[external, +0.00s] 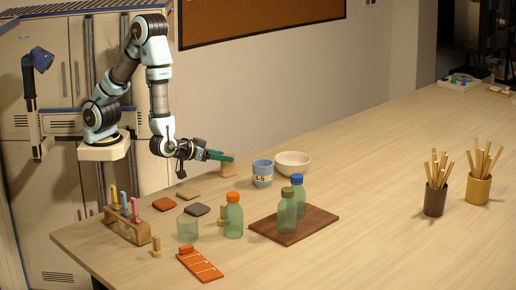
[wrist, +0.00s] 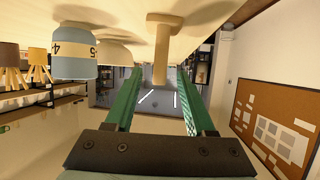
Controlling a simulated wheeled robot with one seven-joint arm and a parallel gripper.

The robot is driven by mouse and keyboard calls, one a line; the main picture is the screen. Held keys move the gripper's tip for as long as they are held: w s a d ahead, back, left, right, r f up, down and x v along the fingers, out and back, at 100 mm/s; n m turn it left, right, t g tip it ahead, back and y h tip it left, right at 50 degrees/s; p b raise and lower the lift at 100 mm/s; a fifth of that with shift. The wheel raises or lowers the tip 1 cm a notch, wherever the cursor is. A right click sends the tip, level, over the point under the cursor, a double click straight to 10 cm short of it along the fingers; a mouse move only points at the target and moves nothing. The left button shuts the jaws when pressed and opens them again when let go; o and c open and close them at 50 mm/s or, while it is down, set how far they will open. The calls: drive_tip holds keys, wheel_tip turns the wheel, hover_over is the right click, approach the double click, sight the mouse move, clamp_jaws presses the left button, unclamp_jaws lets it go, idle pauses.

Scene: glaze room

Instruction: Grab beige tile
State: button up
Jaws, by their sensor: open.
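The beige tile (external: 188,193) lies flat on the table, between a red-orange tile (external: 164,204) and a dark grey tile (external: 197,210). It does not show in the wrist view. My gripper (external: 221,156) is open, with green fingers, held above the table behind and to the right of the beige tile. In the wrist view its two fingers (wrist: 158,72) stand apart, and a wooden stamp-like piece (wrist: 163,45) shows in the gap ahead of them. I cannot tell how far off that piece is; nothing looks held.
A blue labelled cup (external: 262,175) and a white bowl (external: 293,162) stand right of my gripper. An orange-capped bottle (external: 233,218), a glass jar (external: 187,230) and a wooden rack (external: 128,227) stand in front of the tiles. A brown board (external: 318,220) carries two bottles.

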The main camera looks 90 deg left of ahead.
sight(234, 157)
drive_tip(key=p+x, duration=0.2)
drive_tip(key=x, duration=0.2)
drive_tip(key=shift+w+a, duration=0.2)
drive_tip(key=shift+w, duration=0.15)
drive_tip(key=shift+w+a+f, duration=0.25)
drive_tip(key=shift+w, duration=0.15)
clamp_jaws()
